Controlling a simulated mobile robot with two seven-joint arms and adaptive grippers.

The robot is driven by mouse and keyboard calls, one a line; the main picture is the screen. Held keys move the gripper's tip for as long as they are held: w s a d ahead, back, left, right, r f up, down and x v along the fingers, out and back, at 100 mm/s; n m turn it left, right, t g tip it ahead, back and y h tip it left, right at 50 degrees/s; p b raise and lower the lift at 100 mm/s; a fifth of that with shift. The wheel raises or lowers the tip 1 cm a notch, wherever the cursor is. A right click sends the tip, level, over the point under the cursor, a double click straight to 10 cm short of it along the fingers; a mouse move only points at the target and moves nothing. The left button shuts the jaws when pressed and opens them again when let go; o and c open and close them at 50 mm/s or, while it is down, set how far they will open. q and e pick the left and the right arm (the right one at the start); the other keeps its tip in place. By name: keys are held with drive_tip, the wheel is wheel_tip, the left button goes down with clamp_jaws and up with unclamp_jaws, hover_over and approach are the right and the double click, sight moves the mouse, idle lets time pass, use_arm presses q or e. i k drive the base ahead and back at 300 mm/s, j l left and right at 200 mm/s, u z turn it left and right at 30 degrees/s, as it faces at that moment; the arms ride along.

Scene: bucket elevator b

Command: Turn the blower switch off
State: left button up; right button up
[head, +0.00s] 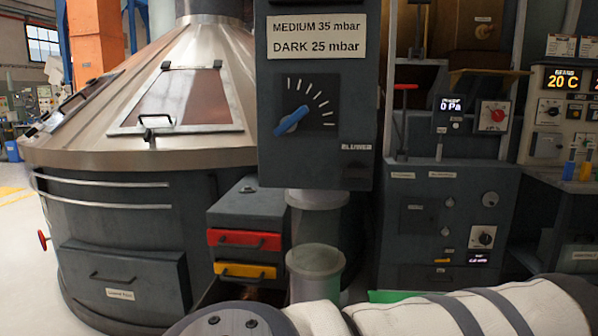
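The blower switch is a blue rotary knob (292,120) on a dark square plate, on the front of a dark upright panel (350,169) in the upper middle of the head view. White tick marks fan out above and to the right of the knob. Its blue handle lies tilted, one end to the lower left and the other to the upper right. Small lettering that seems to read "BLOWER" (356,147) is at the panel's lower right. Neither gripper shows, and nothing is seen touching the knob.
A large metal cone-topped drum (215,80) stands left. A small box with red (243,239) and yellow (245,270) drawers and a grey pipe (316,262) are below the panel. Control cabinets (448,220) stand right. A white-sleeved arm link of mine crosses the bottom right.

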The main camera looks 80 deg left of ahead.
sight(355, 170)
drive_tip(key=u, duration=2.3)
